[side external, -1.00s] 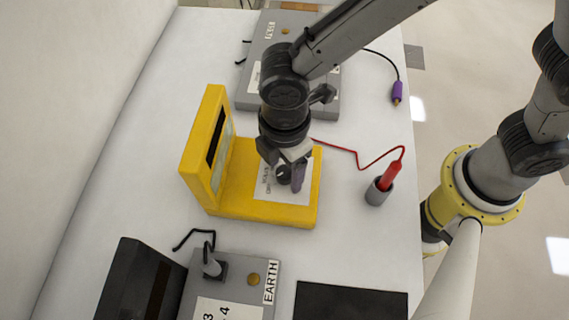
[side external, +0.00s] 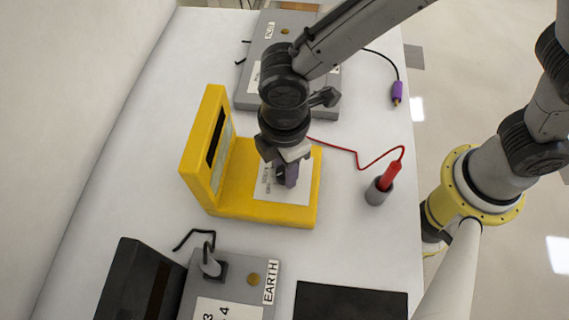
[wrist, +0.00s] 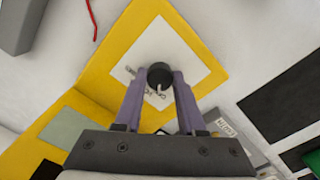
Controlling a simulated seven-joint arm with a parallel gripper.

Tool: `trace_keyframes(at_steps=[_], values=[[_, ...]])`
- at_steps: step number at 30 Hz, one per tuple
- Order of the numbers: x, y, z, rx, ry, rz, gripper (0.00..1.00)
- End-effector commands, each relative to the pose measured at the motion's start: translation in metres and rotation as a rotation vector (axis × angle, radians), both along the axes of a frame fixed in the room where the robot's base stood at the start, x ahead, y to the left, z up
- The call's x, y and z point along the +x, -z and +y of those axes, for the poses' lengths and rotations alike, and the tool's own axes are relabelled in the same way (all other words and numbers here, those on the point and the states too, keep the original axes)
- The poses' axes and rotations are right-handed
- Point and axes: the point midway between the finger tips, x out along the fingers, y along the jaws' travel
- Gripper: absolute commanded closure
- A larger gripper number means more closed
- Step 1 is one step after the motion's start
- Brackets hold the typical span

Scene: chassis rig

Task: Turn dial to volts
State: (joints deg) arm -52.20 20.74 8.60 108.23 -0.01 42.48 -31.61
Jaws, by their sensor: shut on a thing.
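The yellow meter (side external: 262,212) stands on the white table, its upright panel with a display (side external: 217,150) at its left. A white label plate (wrist: 186,50) lies on its flat base. The black round dial (wrist: 160,73) with a white pointer mark sits on that plate. In the wrist view the mark points down, toward my palm. The lettering around the dial is too blurred and covered to read. My gripper (side external: 285,182) is over the plate, its purple fingers (wrist: 134,102) on either side of the dial, shut on it. In the side view the dial is mostly hidden behind the fingers.
A red probe (side external: 391,175) stands in a grey holder (side external: 377,194) at the right, its red cable running to the meter. A grey box (side external: 256,92) lies behind; a box labelled EARTH (side external: 238,262) and a black panel (side external: 350,300) lie in front. A purple plug (side external: 397,92) is back right.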

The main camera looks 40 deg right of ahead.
Motion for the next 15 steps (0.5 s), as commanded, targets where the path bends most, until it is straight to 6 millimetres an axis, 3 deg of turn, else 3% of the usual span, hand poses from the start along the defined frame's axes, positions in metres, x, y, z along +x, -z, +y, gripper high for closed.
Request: trace_keyframes(at_steps=[15], values=[[0.0005, -0.0018, 0.0013, 0.005, 0.418, -0.002, 1.00]])
